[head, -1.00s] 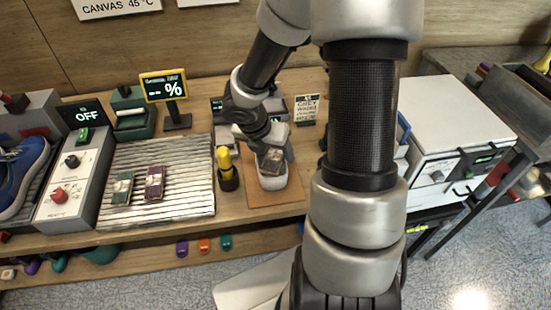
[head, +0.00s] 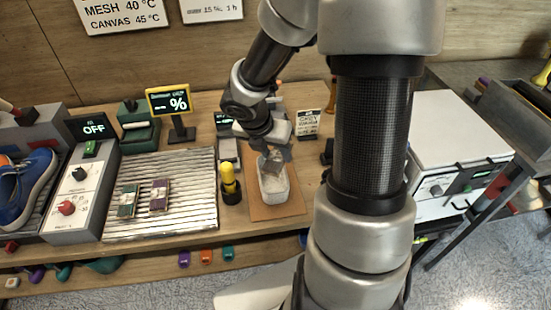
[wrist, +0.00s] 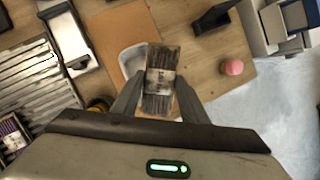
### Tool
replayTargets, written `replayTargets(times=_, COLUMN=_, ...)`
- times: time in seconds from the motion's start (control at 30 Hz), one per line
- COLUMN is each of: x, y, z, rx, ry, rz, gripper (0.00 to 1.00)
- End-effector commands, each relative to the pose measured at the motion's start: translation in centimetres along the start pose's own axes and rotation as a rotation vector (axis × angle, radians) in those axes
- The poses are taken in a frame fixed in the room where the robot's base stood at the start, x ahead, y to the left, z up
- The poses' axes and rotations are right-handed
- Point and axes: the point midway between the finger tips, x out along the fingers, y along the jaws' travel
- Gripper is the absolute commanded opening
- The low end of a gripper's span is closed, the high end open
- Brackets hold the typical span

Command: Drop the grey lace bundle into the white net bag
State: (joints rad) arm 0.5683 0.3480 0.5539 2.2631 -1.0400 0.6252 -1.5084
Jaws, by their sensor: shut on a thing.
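The grey lace bundle (wrist: 160,78), a banded block of strands with a pale label, is held between the two fingers of my gripper (wrist: 158,100). In the head view, my gripper (head: 274,156) holds the bundle (head: 272,167) over the back part of the white open-topped container (head: 273,190), which appears to be the white net bag. In the wrist view, the bag (wrist: 128,62) shows beside and behind the bundle, partly hidden by it and a finger. Whether the bundle touches the bag's rim is unclear.
The bag stands on a brown mat (head: 291,207). A yellow-topped dark holder (head: 230,186) is close on its left, then a ribbed metal tray (head: 190,205) with two bundles. A small sign (head: 309,124) stands behind. A pink round object (wrist: 232,67) lies on the table.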

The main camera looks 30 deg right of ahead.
Motion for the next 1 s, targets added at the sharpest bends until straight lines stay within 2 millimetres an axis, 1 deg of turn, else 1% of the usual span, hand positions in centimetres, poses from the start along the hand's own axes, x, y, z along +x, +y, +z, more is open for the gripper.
replayTargets(times=0.03, x=-1.4, y=-0.2, z=0.7, rx=0.002, ry=-0.003, rz=0.000, gripper=0.15)
replayTargets(times=0.1, x=-2.4, y=-0.3, z=1.0, rx=0.001, ry=-0.002, rz=0.000, gripper=0.15)
replayTargets(times=0.23, x=-3.6, y=-0.5, z=1.5, rx=-0.001, ry=-0.001, rz=-0.001, gripper=0.15)
replayTargets(times=0.33, x=-3.9, y=-0.5, z=1.6, rx=0.000, ry=0.001, rz=-0.001, gripper=0.15)
replayTargets(times=0.6, x=-3.9, y=-0.5, z=1.6, rx=-0.001, ry=0.001, rz=-0.001, gripper=0.15)
replayTargets(times=0.7, x=-3.9, y=-0.3, z=1.7, rx=0.028, ry=0.005, rz=-0.013, gripper=0.15)
replayTargets(times=0.77, x=-3.8, y=0.1, z=1.8, rx=0.086, ry=0.013, rz=-0.037, gripper=0.15)
replayTargets(times=0.87, x=-3.7, y=1.1, z=2.2, rx=0.275, ry=0.039, rz=-0.114, gripper=0.15)
replayTargets(times=0.97, x=-3.7, y=2.5, z=2.3, rx=0.580, ry=0.079, rz=-0.243, gripper=0.15)
replayTargets(times=1.0, x=-3.7, y=3.2, z=2.3, rx=0.722, ry=0.098, rz=-0.302, gripper=0.15)
